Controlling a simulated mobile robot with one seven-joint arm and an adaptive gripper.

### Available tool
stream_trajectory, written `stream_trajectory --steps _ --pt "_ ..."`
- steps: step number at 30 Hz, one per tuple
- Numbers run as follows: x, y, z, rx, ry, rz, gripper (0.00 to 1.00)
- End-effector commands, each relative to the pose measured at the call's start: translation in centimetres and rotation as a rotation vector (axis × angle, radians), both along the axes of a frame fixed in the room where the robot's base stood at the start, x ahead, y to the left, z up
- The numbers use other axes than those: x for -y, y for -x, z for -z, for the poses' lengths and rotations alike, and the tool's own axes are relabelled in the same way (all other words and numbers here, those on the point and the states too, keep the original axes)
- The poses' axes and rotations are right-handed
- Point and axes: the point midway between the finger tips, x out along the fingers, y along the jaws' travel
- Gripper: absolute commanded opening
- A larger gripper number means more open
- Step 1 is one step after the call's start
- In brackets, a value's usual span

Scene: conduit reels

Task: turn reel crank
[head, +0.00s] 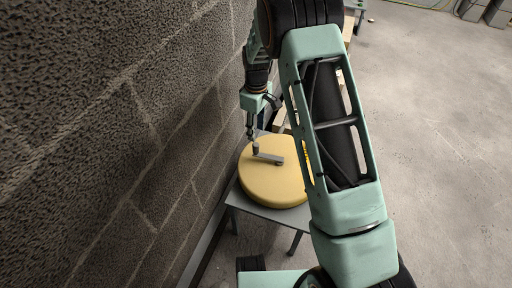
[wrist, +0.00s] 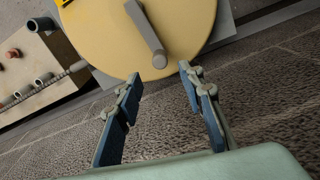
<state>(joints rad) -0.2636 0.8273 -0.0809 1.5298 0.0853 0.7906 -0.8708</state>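A round yellow reel (head: 268,185) lies flat on a small grey table beside the wall. A grey crank arm (head: 270,157) lies across its top, with an upright knob (head: 256,148) at its left end. My gripper (head: 251,137) is just above the knob in the head view; its fingers are small and partly unclear there. In the wrist view my gripper (wrist: 159,75) is open, with its two blue-grey fingers spread and nothing between their pads. The crank (wrist: 146,34) points down toward the gap between the fingertips, its end just beyond them. The reel (wrist: 95,35) fills the top of that view.
A rough block wall (head: 110,110) stands close on the left of the reel and gripper. The grey table (head: 262,211) has a narrow margin around the reel. A tan box (wrist: 45,65) with pegs is beside the reel in the wrist view. The floor (head: 440,130) on the right is mostly clear.

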Motion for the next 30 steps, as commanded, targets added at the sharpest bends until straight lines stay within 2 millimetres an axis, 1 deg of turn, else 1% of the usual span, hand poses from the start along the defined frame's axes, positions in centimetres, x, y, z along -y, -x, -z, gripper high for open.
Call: stream_trajectory --steps 5,12,15,21,30 --pt "0.0 0.1 2.8 -0.002 0.001 0.000 0.36" --pt "0.0 0.0 7.4 0.000 0.001 0.001 0.36" --pt "0.0 0.0 8.8 0.001 0.001 0.002 0.36" --pt "0.0 0.0 10.2 0.002 0.001 0.000 0.36" --pt "0.0 -0.1 10.3 0.003 0.001 0.001 0.36"
